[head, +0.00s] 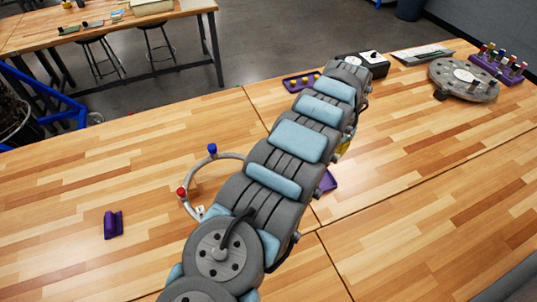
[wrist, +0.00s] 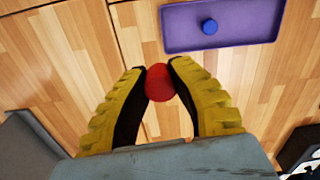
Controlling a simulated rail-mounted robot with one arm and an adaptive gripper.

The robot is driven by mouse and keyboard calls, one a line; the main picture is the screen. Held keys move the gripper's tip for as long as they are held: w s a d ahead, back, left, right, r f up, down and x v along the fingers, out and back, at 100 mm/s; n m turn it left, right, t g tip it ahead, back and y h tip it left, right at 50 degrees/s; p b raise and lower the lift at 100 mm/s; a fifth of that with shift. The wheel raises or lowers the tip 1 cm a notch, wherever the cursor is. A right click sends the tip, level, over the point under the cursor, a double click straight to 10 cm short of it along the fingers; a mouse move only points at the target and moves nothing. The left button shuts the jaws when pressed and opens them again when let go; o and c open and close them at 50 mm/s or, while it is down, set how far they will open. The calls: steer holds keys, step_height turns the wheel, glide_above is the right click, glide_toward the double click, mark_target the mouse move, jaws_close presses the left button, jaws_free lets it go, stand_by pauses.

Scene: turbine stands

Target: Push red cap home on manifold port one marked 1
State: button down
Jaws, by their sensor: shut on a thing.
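My gripper (wrist: 159,70) has yellow fingers closed on the sides of a red cap (wrist: 160,86) in the wrist view. The cap is over bare wood, near a purple tray. In the head view my arm hides most of the gripper; only a bit of yellow (head: 344,146) shows beside the arm. A grey curved tube (head: 193,171), likely the manifold, stands left of my arm. It carries a blue cap (head: 212,148) and a red cap (head: 182,192), with a small white piece (head: 200,211) at its near end. I cannot read a port number. My arm may hide part of the tube.
A purple tray (wrist: 262,14) holds a blue cap (wrist: 209,26); a purple edge (head: 329,181) shows by my arm. A purple holder (head: 113,225) stands left. A yellow-dotted purple tray (head: 290,84), a round grey plate (head: 450,83) and a purple rack (head: 511,76) sit farther back.

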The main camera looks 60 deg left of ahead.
steer(key=s+a+f, duration=0.2)
steer(key=s+a, duration=0.3)
steer(key=s+a+f+b, duration=0.1)
steer(key=s+a+f, duration=0.2)
steer(key=s+a, duration=0.2)
steer(key=s+a+f+b, duration=0.1)
steer(key=s+a+f, duration=0.1)
steer(key=s+a, duration=0.3)
steer(key=shift+s+f, duration=0.2)
steer(key=shift+s, duration=0.3)
steer(key=shift+s+f, duration=0.2)
steer(key=shift+s, duration=0.3)
steer(key=shift+f+b, duration=1.05)
steer(key=shift+f, duration=1.3)
steer(key=shift+f, duration=0.55)
steer(key=shift+f, duration=0.15)
steer(key=shift+f, duration=0.4)
steer(key=shift+f, duration=0.15)
steer(key=shift+f+b, duration=0.2)
steer(key=shift+b, duration=0.15)
